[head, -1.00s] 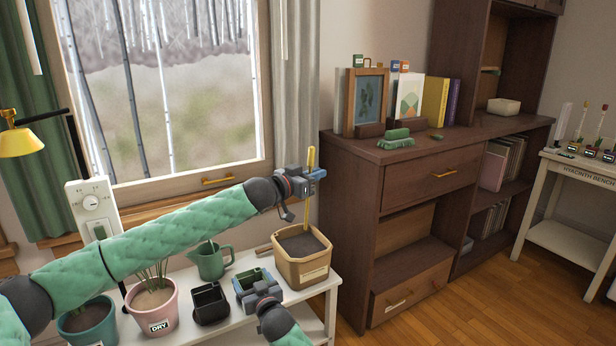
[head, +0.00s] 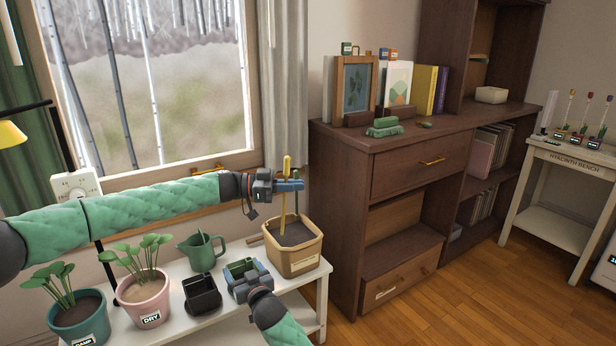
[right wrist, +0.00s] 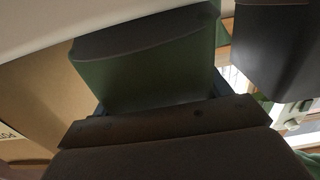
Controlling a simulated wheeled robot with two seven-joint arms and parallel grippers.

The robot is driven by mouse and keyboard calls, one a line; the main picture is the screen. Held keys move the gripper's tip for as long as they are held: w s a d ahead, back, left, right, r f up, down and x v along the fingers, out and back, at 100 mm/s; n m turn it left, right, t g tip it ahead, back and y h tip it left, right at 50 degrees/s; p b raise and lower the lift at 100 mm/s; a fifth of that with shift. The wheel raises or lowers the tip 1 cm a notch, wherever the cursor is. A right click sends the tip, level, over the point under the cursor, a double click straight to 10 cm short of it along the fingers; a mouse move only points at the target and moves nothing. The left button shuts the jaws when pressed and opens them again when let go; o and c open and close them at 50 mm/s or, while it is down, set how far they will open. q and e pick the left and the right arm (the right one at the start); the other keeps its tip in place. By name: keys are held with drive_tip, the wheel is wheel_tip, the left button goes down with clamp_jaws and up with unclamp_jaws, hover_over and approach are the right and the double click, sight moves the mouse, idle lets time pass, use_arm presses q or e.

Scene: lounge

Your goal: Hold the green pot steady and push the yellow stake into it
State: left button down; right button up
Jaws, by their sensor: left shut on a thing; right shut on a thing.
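The yellow stake (head: 283,208) is upright in my left gripper (head: 291,185), which is shut on its upper part. Its lower end shows against the dark soil of the tan square planter (head: 291,262); I cannot tell whether it touches the soil. The small square green pot (head: 236,268) stands on the white bench, left of that planter. My right gripper (head: 246,283) is shut on the green pot from the front. In the right wrist view the green pot (right wrist: 150,75) fills the space between the fingers, beside the tan planter (right wrist: 35,95).
A black square pot (head: 202,297), a green jug (head: 201,250), a pink pot (head: 146,312) and a teal pot (head: 84,328) share the white bench (head: 308,282). A dark wooden cabinet (head: 385,205) stands close on the right. Open floor lies beyond.

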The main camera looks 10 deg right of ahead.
use_arm(q)
drive_tip(key=w+a+f+m+g+y, duration=0.1)
drive_tip(key=a+g, duration=0.1)
drive_tip(key=a, duration=0.4)
drive_tip(key=w+a+f+m+g, duration=0.1)
drive_tip(key=a+m+g, duration=0.1)
drive_tip(key=a, duration=0.4)
drive_tip(key=f, duration=0.5)
drive_tip(key=shift+s+f, duration=0.2)
drive_tip(key=shift+f, duration=0.15)
idle(0.4)
drive_tip(key=shift+h, duration=0.4)
wheel_tip(320, 180, down, 7)
idle(4.4)
drive_tip(key=c, duration=1.5)
unclamp_jaws()
